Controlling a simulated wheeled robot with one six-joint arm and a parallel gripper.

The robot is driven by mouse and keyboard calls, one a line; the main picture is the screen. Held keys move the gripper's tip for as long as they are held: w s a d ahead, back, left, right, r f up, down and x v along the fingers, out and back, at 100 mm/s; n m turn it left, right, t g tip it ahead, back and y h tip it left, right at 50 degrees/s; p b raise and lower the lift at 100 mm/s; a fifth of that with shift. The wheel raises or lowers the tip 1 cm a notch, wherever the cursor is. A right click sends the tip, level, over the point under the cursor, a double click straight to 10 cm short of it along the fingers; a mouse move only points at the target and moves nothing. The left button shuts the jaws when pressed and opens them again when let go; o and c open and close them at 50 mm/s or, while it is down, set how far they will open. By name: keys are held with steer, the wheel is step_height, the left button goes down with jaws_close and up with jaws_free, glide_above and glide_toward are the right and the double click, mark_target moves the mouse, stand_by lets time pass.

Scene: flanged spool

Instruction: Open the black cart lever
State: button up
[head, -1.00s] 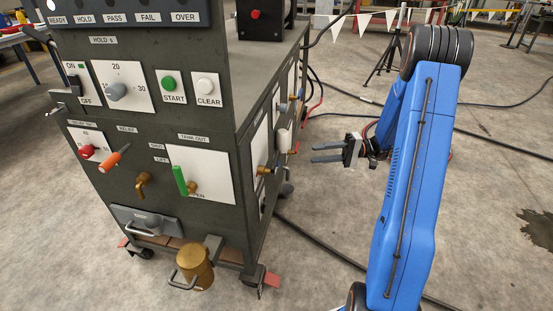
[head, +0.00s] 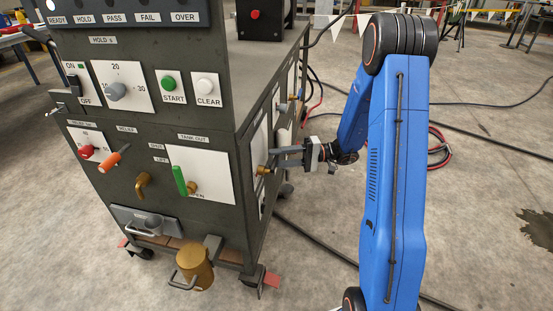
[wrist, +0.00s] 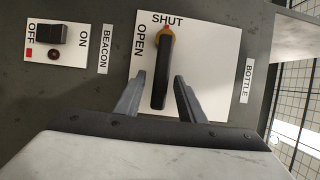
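The black lever (wrist: 161,75) is on a white plate (wrist: 212,75) on the cart's side. In the wrist view its brass-coloured end is beside the word SHUT, and the black handle runs down the picture. The word OPEN is to its left. My gripper (wrist: 160,82) is open, with one finger on each side of the handle and gaps showing on both sides. In the head view my gripper (head: 274,157) reaches the right side of the cart (head: 225,120); the lever is not clear there.
A beacon switch plate (wrist: 56,42) is left of the lever plate in the wrist view. A bottle label (wrist: 247,80) is at its right. Brass fittings and hoses are along the cart's side. The floor right of my arm is mostly clear, with cables.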

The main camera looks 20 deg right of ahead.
steer(key=shift+a, duration=0.3)
jaws_close()
